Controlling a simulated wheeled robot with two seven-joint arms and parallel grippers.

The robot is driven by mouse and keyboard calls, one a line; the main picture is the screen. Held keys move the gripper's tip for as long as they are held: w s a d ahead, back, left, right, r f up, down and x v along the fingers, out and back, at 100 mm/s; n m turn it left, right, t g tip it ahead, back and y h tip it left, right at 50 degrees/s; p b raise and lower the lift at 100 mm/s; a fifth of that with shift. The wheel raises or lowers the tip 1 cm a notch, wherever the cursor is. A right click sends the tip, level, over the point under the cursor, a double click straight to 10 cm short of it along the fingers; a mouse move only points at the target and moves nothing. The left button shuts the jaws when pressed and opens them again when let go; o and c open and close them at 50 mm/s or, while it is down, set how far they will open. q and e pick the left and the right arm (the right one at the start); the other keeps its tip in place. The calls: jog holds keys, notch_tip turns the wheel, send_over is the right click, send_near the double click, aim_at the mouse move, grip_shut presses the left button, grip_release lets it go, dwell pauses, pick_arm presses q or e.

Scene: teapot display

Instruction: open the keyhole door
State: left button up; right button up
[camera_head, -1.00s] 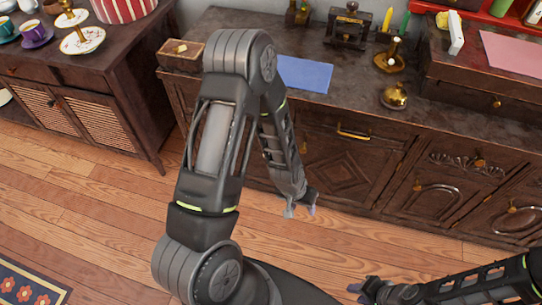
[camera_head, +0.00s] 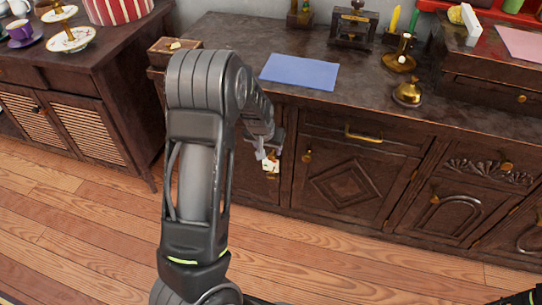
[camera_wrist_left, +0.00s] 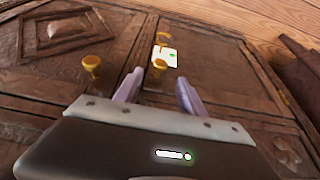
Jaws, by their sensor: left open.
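In the head view the white plate (camera_head: 271,165) shows just beyond my left fingertips, and my arm hides much of that door. My left gripper (camera_head: 264,154) is open and empty in front of the door. My right gripper is out of view.
A door with a diamond carving (camera_head: 343,187) and its own brass knob (camera_head: 307,156) is beside it on the right. A drawer with a brass handle (camera_head: 362,134) is above that. A blue sheet (camera_head: 300,71) lies on the counter. The wooden floor (camera_head: 330,255) in front is clear.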

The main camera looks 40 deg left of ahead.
aim_at(271, 156)
pick_arm(q)
jog(key=b+x, duration=0.2)
jog(key=x, duration=0.5)
jog(key=shift+a+f, duration=0.1)
grip_shut()
dwell(0.4)
dwell(0.9)
